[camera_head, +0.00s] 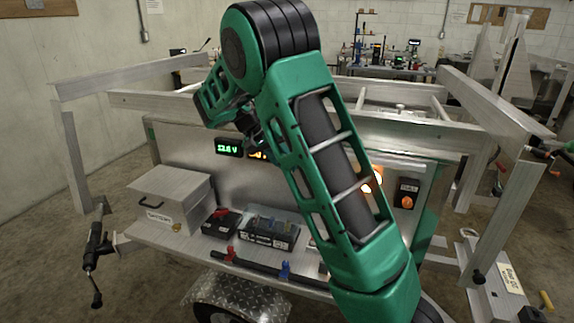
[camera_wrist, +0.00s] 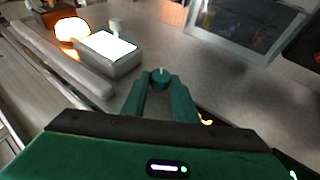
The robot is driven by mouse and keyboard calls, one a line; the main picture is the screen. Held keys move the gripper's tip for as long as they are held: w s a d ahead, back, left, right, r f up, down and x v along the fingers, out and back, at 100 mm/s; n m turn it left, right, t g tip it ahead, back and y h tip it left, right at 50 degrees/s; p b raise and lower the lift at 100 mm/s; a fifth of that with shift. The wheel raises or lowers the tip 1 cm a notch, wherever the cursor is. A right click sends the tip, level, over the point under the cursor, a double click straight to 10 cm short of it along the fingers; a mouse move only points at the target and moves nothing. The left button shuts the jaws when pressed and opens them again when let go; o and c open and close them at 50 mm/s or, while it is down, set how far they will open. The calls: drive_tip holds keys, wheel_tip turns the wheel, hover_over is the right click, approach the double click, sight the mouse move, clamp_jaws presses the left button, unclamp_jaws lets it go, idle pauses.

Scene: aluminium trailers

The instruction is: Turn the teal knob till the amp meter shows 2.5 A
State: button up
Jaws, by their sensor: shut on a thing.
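The teal knob (camera_wrist: 160,75) shows in the wrist view, on a grey panel, with a pale mark on its face. My gripper (camera_wrist: 160,84) is shut on it, one finger on either side. In the head view my green arm reaches over the trailer's panel and hides the knob. An amber display (camera_head: 257,154), likely the amp meter, is mostly covered by my arm, and its number cannot be read. Beside it a green display (camera_head: 229,148) shows a voltage that looks like 13.8 V.
On the trailer shelf below stand a metal box (camera_head: 175,200), a small black and red case (camera_head: 221,223) and a battery (camera_head: 269,232). A red-orange knob on a black plate (camera_head: 407,194) is right of my arm. An orange lamp (camera_wrist: 72,29) glows beside a bright box (camera_wrist: 108,50).

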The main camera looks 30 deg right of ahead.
drive_tip(key=shift+w+a+f+n+g+h, duration=0.15)
drive_tip(key=shift+w+a+n+g+h, duration=0.2)
drive_tip(key=shift+g+h, duration=0.15)
idle(0.4)
drive_tip(key=o, duration=1)
drive_tip(key=shift+f, duration=0.1)
drive_tip(key=shift+s+d, duration=0.1)
drive_tip(key=v, duration=1)
drive_tip(key=shift+w+a, duration=0.3)
drive_tip(key=shift+a, duration=0.05)
